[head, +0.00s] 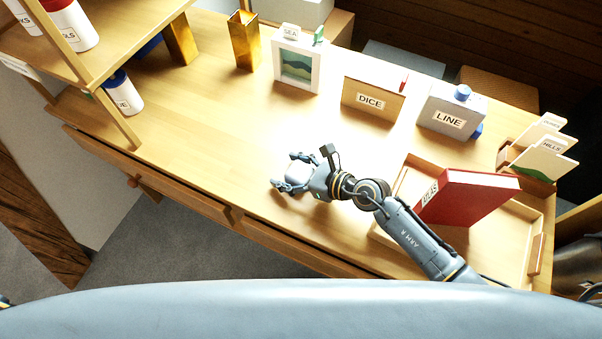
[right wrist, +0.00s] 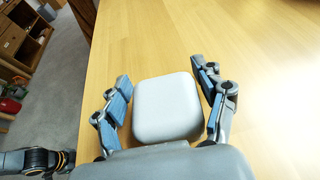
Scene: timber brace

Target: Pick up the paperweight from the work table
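The paperweight (right wrist: 167,108), a pale grey block with rounded corners, lies on the work table (head: 205,125) near its front edge. My right gripper (head: 284,170) is low over the table, with its fingers on either side of the paperweight. In the right wrist view the fingers (right wrist: 160,75) are spread, with a narrow gap on each side of the block, so it does not look gripped. In the head view the paperweight (head: 298,173) is partly hidden by the gripper.
A wooden tray (head: 536,252) with a red book (head: 468,196) stands right of my arm. Boxes labelled DICE (head: 372,98) and LINE (head: 451,110), a picture frame (head: 296,62) and a brass vase (head: 244,40) line the back. A shelf (head: 115,50) stands left. The table's middle is clear.

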